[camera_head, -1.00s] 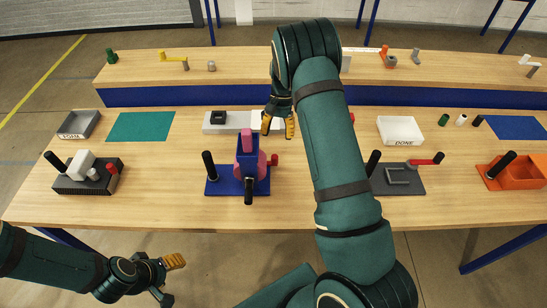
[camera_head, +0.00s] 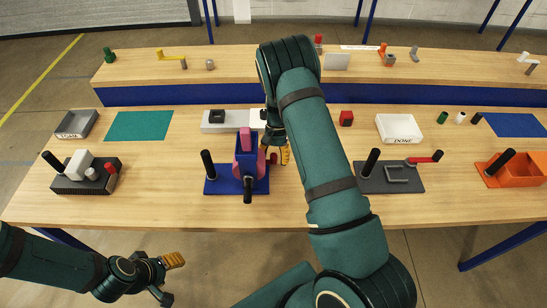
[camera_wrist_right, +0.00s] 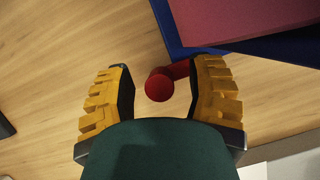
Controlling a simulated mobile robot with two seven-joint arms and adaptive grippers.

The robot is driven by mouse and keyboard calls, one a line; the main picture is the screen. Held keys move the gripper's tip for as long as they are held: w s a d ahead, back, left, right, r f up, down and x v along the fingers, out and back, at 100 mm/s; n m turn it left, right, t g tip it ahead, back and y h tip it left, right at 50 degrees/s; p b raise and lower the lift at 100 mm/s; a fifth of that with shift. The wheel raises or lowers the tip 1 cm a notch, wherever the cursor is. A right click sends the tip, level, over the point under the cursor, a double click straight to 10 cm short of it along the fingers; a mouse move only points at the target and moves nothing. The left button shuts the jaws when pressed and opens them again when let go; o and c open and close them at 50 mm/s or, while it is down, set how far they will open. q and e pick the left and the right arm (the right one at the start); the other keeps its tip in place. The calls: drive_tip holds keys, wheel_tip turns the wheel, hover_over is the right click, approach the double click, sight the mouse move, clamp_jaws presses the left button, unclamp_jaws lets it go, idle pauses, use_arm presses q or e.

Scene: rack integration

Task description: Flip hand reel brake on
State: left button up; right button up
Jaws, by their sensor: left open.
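The hand reel, with a pink drum (camera_head: 246,142) on a blue base (camera_head: 225,181), stands near the middle of the table. It has a black upright handle on its left. Its red brake knob (camera_head: 273,158) is at its right side. My right gripper (camera_head: 276,152) is over that side, pointing down. My left gripper (camera_head: 170,279) is open and empty in front of the table, low at left.
A grey device (camera_head: 392,180) with a red handle stands right of the reel, and a dark block device (camera_head: 85,179) stands left. A grey-white fixture (camera_head: 216,126) is behind the reel.

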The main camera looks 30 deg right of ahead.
clamp_jaws()
drive_tip(key=n, duration=0.1)
drive_tip(key=n+b, duration=0.1)
drive_tip(key=n, duration=0.1)
drive_tip(key=shift+w+d+f+g+h, duration=0.1)
drive_tip(key=shift+w+d+g+h, duration=0.05)
drive_tip(key=shift+w+g+h, duration=0.25)
drive_tip(key=n, duration=0.1)
drive_tip(key=n+h+b, duration=0.1)
drive_tip(key=shift+w+n, duration=0.3)
drive_tip(key=shift+n, duration=0.1)
drive_tip(key=n, duration=0.1)
drive_tip(key=n+h+b, duration=0.1)
drive_tip(key=n, duration=0.1)
drive_tip(key=shift+w+g, duration=0.3)
drive_tip(key=shift+w, duration=0.1)
drive_tip(key=shift+w+n+h, duration=0.15)
drive_tip(key=shift+n+h, duration=0.2)
drive_tip(key=shift+n, duration=0.4)
drive_tip(key=shift+w+n+h, duration=0.15)
drive_tip(key=shift+n+h, duration=0.2)
drive_tip(key=shift+n, duration=0.4)
